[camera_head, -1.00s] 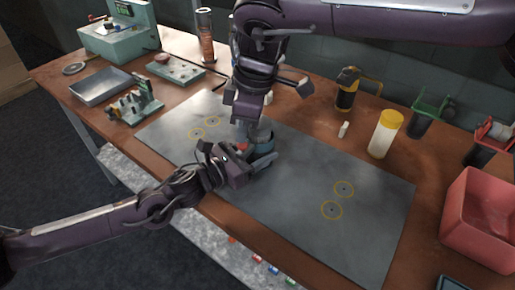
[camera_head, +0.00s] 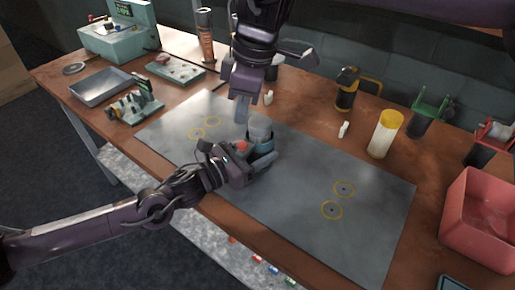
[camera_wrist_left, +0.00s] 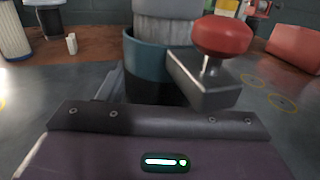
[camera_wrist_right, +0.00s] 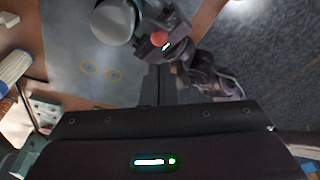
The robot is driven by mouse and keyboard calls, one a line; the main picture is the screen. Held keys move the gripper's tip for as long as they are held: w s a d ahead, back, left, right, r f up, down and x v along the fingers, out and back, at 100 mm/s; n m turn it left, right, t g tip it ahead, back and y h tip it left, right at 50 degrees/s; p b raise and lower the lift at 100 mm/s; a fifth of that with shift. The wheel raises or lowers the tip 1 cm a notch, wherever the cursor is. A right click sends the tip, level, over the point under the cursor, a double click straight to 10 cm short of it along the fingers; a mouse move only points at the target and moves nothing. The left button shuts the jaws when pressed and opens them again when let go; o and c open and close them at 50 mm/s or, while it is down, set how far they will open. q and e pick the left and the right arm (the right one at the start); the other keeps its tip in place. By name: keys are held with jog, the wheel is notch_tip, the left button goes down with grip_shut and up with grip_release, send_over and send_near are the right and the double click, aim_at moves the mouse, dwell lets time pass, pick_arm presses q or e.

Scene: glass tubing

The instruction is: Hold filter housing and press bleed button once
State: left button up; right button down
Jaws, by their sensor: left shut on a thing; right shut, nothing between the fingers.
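The filter housing (camera_head: 260,130), a grey cylinder in a dark teal cup, stands upright on the grey mat. My left gripper (camera_head: 258,161) is shut on its lower part from the front left. The housing fills the middle of the left wrist view (camera_wrist_left: 158,60), where the fingers' grip is mostly hidden. The red bleed button (camera_head: 241,146) sits on a side bracket and shows large in the left wrist view (camera_wrist_left: 222,36). My right gripper (camera_head: 242,110) is shut and empty, pointing down just behind and left of the housing, apart from the button. The right wrist view also shows the button (camera_wrist_right: 159,38).
The mat (camera_head: 300,220) is mostly clear, with yellow circles at both ends. Behind it stand a yellow-capped white cylinder (camera_head: 385,135) and a black-and-yellow item (camera_head: 347,90). A red bin (camera_head: 480,220) is at right; a metal tray (camera_head: 100,87) is at left.

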jog(key=shift+r, duration=0.55)
jog(key=shift+r, duration=0.1)
notch_tip(320, 180, up, 12)
jog(key=d, duration=0.2)
jog(key=shift+s+d+f, duration=0.15)
jog(key=shift+f, duration=0.05)
pick_arm(q)
jog(key=o, duration=1.1)
jog(key=shift+o, duration=0.2)
jog(key=v, duration=1.2)
